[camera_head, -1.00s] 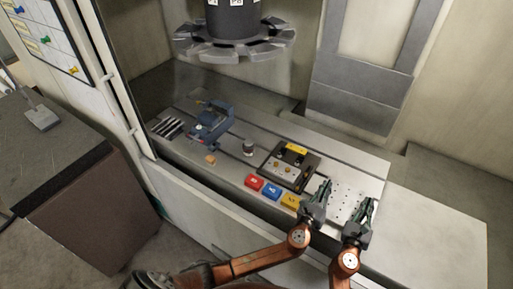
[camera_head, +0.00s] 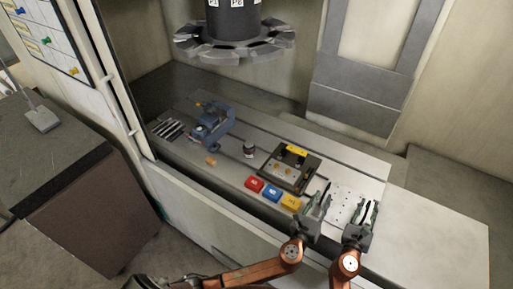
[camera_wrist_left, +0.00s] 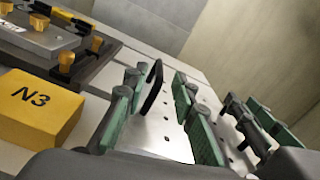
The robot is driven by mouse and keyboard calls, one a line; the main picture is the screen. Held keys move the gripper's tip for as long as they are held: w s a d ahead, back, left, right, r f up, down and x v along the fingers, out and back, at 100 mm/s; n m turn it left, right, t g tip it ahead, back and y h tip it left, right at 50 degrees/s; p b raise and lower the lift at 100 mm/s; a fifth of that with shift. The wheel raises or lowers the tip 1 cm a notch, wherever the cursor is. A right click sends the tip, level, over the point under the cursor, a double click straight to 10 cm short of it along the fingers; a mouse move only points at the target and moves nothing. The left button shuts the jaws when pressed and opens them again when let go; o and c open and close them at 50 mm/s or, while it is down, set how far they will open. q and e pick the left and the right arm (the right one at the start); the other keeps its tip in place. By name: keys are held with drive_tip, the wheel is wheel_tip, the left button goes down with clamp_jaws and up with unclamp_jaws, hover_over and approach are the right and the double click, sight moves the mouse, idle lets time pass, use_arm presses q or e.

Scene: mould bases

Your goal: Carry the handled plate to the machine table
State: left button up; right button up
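The handled plate (camera_head: 345,212) is a light perforated plate lying at the front right of the grey slotted machine table (camera_head: 225,178). In the left wrist view the plate (camera_wrist_left: 150,135) shows dark holes and an upright black handle (camera_wrist_left: 151,87). My left gripper (camera_head: 318,195) is open, with green-padded fingers apart on either side of that handle in the left wrist view (camera_wrist_left: 160,105). My right gripper (camera_head: 368,212) is open at the plate's right side. Its handle, if any, is hidden by the fingers.
A dark mould base (camera_head: 268,172) with a yellow bar (camera_head: 296,151) stands left of the plate. Red (camera_head: 254,184), blue (camera_head: 271,193) and yellow (camera_head: 291,202) blocks line the front edge. A blue vise (camera_head: 213,128) is further left. A tool carousel (camera_head: 235,42) hangs above.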

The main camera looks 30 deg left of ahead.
sight(314, 212)
use_arm(q)
drive_tip(key=s, duration=0.6)
drive_tip(key=shift+s+a, duration=0.25)
drive_tip(key=shift+s, duration=0.05)
drive_tip(key=shift+s+r, duration=0.1)
drive_tip(key=shift+s, duration=0.05)
use_arm(e)
drive_tip(key=shift+s, duration=0.2)
drive_tip(key=s, duration=1.1)
drive_tip(key=shift+s+a, duration=0.35)
